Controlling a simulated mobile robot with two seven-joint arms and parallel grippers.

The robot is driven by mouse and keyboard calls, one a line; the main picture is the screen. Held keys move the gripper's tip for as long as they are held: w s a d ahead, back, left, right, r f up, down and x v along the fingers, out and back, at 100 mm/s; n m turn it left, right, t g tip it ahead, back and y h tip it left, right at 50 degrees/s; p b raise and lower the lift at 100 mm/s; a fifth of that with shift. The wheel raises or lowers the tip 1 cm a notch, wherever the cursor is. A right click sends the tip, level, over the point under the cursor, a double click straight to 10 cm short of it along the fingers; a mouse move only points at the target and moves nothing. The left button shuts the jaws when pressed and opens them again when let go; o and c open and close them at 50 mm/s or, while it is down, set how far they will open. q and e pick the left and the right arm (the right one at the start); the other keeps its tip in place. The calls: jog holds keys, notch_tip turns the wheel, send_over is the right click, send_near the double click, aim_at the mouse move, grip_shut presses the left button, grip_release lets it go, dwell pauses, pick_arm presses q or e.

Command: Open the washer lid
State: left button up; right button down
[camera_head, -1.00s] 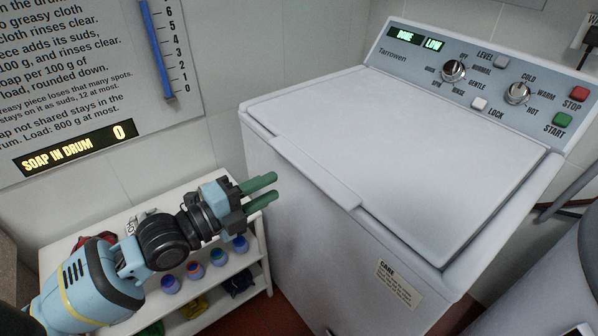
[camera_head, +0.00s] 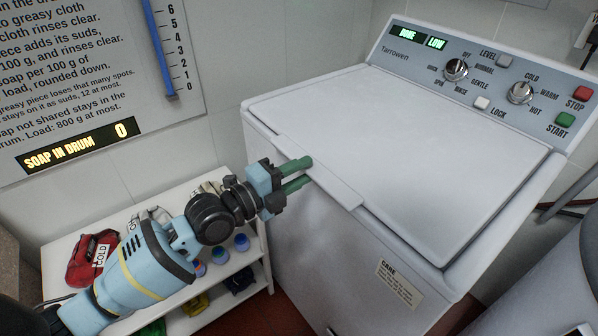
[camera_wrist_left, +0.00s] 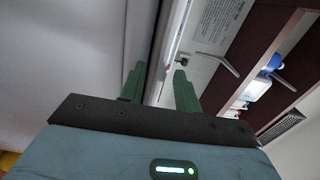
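The white washer (camera_head: 350,245) stands at the right in the head view. Its lid (camera_head: 410,150) is closed and lies flat, with a raised lip (camera_head: 335,187) along its front edge. My left gripper (camera_head: 306,170) is at the left part of this lip, its green fingers pointing at the lid edge. In the left wrist view its two fingers (camera_wrist_left: 158,85) stand apart with nothing held between them. The pale washer edge passes beyond them. Whether the fingers touch the lip cannot be told. My right gripper is not in view.
The control panel (camera_head: 480,75) with knobs and buttons rises behind the lid. A white shelf (camera_head: 215,290) with small bottles and a red bag (camera_head: 90,258) stands left of the washer. A sign (camera_head: 75,70) hangs on the tiled wall. A grey rounded body (camera_head: 545,290) is at lower right.

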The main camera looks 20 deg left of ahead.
pick_arm(q)
jog(key=shift+c, duration=0.2)
grip_shut()
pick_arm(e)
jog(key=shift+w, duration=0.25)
